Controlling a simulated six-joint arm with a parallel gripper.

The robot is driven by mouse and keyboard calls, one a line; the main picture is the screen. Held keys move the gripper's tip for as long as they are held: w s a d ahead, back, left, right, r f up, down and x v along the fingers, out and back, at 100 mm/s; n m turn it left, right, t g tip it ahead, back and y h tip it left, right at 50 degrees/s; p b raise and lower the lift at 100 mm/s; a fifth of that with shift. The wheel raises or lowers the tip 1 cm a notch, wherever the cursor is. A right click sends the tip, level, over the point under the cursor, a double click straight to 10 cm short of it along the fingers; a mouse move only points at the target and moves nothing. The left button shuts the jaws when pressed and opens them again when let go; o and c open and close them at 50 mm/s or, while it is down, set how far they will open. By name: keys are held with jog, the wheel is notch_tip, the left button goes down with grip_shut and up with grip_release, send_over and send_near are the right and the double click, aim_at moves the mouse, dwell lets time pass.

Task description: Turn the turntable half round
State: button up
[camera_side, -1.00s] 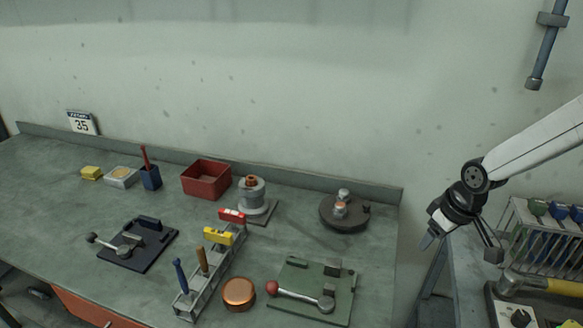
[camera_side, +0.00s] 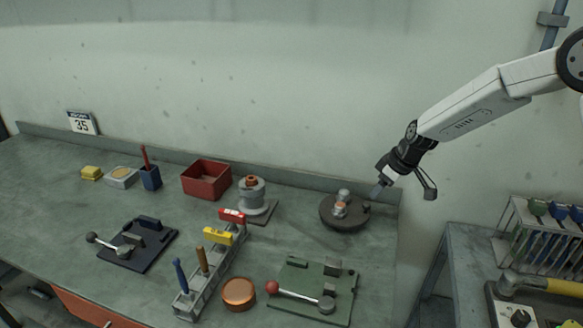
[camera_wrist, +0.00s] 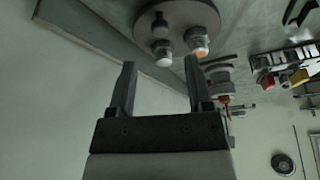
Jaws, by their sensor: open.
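The turntable (camera_side: 345,222) is a dark round disc near the back right corner of the bench. It bears a few small upright pieces, one with an orange part. In the wrist view the turntable (camera_wrist: 176,14) is at the top, beyond the fingertips. My gripper (camera_side: 402,193) is in the air just right of the turntable and a little above it, apart from it. In the wrist view my gripper (camera_wrist: 160,75) has its two fingers spread with nothing between them.
A grey flanged piece (camera_side: 252,196) and a red box (camera_side: 206,180) stand left of the turntable. A green plate with a red-knobbed lever (camera_side: 300,310) lies in front. The wall and raised back edge (camera_side: 300,182) are close behind. A wire rack (camera_side: 545,235) stands at right.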

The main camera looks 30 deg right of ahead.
aim_at(367, 204)
jog(key=shift+f, duration=0.1)
jog(key=shift+x, duration=3.8)
grip_shut()
